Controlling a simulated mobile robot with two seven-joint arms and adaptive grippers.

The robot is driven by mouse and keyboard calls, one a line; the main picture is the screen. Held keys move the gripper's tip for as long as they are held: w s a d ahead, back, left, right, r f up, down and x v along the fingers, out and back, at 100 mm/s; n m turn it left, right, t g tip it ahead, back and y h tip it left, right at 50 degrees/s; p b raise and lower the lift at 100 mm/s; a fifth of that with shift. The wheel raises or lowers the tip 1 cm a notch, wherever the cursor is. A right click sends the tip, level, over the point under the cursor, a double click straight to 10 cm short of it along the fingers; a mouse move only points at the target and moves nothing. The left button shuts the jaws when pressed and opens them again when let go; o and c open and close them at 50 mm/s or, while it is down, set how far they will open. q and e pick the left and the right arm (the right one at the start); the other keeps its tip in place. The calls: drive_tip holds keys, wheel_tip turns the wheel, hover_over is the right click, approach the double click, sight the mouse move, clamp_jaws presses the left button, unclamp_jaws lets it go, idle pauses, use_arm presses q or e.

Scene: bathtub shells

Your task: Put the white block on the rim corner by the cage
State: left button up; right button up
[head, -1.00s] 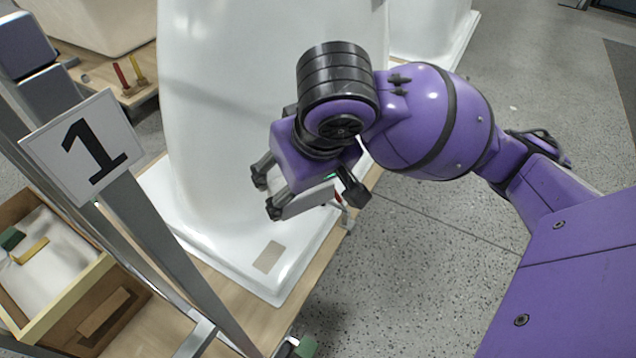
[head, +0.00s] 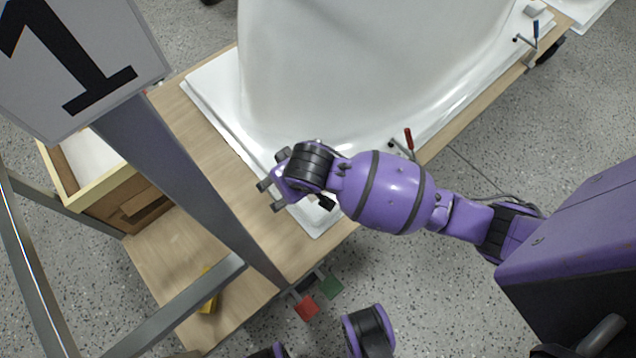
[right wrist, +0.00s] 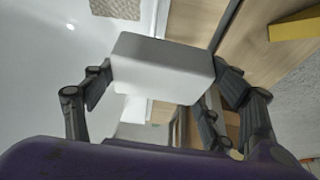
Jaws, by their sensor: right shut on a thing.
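The white block (right wrist: 160,68) is between the fingers of my right gripper (right wrist: 165,90) in the right wrist view. In the head view my right gripper (head: 268,196) is over the near corner of the white tub shell's rim (head: 322,222); I cannot make out the block there. A beige rectangular patch (right wrist: 116,8) on the white rim surface shows at the top of the right wrist view, apart from the block. The grey metal frame (head: 180,175), possibly the cage, stands left of this corner. My left gripper is not in view.
A sign with a 1 (head: 75,60) is on the frame. A wooden box (head: 110,190) stands behind it. A red-handled clamp (head: 408,140) is on the tub's right edge.

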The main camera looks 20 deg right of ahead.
drive_tip(key=shift+n, duration=0.4)
drive_tip(key=f, duration=0.1)
drive_tip(key=s+f, duration=0.1)
drive_tip(key=f, duration=0.3)
drive_tip(key=shift+s+a+b, duration=0.25)
drive_tip(key=shift+a+b, duration=0.05)
drive_tip(key=shift+a, duration=0.1)
drive_tip(key=w+d+f+b, duration=0.1)
drive_tip(key=w+d+f, duration=0.1)
drive_tip(key=d, duration=0.1)
drive_tip(key=w+d+f+b, duration=0.2)
drive_tip(key=d, duration=0.1)
drive_tip(key=w+d+f+b, duration=0.2)
drive_tip(key=d+f, duration=0.1)
drive_tip(key=shift+w, duration=0.15)
drive_tip(key=shift+w+d+f+b, duration=0.3)
drive_tip(key=shift+d+f+b, duration=0.2)
drive_tip(key=shift+f+b, duration=0.05)
drive_tip(key=f, duration=0.1)
drive_tip(key=f+b, duration=0.1)
drive_tip(key=f, duration=0.1)
drive_tip(key=d+f+b, duration=0.1)
drive_tip(key=shift+w+f, duration=0.25)
drive_tip(key=shift+w, duration=0.1)
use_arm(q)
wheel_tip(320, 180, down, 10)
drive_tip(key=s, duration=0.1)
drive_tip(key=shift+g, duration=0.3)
use_arm(e)
drive_tip(key=shift+r, duration=0.1)
